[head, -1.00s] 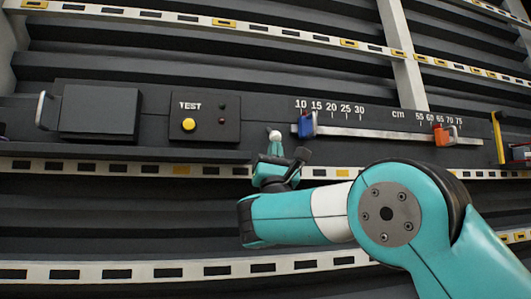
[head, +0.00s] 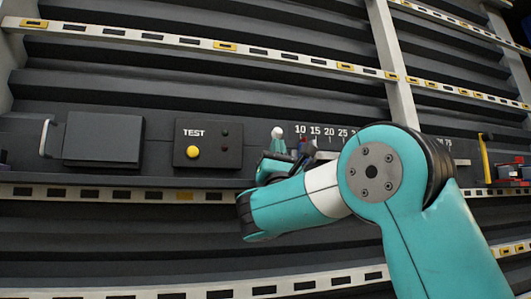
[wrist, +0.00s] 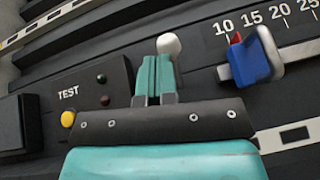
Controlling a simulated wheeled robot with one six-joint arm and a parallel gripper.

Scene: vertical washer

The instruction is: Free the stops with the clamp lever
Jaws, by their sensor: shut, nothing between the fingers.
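The clamp lever appears to be the one with a white ball knob (head: 277,132). It stands between the TEST box and the scale, and its knob also shows in the wrist view (wrist: 169,43). My gripper (head: 278,147) is shut, its teal fingers (wrist: 155,77) just below and in front of the knob with nothing between them. They look close to the lever, but I cannot tell whether they touch it. The blue stop (wrist: 251,57), with a red pointer, sits near 10 on the scale. My arm hides the other stop in the head view.
The TEST box (head: 208,143) with a yellow button is left of the lever. A dark box (head: 103,136) with a handle is farther left. A yellow upright piece (head: 486,158) is at the right end. A slotted pale rail (head: 130,194) runs below the panel.

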